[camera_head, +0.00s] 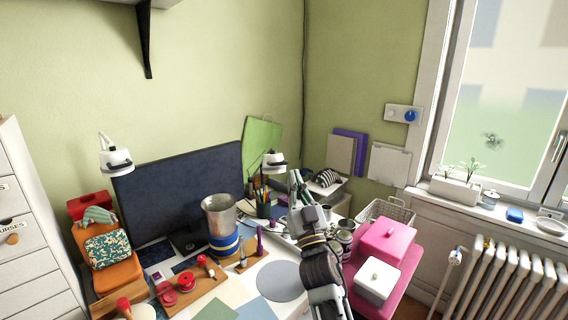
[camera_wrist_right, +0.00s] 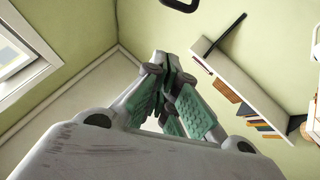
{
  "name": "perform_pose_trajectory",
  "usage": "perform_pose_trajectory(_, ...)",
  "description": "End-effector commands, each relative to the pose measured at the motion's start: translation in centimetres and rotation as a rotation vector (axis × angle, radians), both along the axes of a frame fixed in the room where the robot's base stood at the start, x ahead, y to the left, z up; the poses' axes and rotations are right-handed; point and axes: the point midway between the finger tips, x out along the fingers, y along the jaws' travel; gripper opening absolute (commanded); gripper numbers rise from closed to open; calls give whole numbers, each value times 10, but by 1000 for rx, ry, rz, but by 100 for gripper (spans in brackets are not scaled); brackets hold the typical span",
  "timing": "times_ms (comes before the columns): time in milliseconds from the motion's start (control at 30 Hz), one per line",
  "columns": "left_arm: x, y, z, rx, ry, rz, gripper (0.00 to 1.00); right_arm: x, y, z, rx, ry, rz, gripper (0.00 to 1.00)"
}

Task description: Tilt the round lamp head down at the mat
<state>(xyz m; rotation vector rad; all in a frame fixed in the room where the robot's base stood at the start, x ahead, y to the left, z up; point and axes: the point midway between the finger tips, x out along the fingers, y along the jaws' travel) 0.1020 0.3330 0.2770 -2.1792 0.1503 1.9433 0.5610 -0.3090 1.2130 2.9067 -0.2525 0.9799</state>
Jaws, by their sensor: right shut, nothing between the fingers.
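Two white lamp heads show in the head view. The other lamp head (camera_head: 117,160) is at the left, by the monitor's left edge. A round grey mat (camera_head: 282,281) lies flat on the desk's front part. My right gripper (camera_head: 295,177) points up just right of the central lamp head; I cannot tell whether they touch. Its fingers are shut and empty, as the right wrist view (camera_wrist_right: 172,62) shows. My left gripper is out of view.
A dark monitor (camera_head: 180,190), a metal pot (camera_head: 219,214) and a pen cup (camera_head: 263,208) stand left of my right arm. In the wrist view, a wall shelf (camera_wrist_right: 240,90) holds books.

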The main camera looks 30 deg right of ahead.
Motion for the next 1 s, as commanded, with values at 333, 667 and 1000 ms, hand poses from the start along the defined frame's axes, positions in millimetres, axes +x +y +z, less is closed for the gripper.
perform_pose_trajectory(333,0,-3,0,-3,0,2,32,0,0,0,9,-3,9,0)
perform_pose_trajectory(667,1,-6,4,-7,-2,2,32,5,0,6,8,-4,9,0)
perform_pose_trajectory(1000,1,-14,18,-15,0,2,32,25,-4,22,8,-4,9,0)
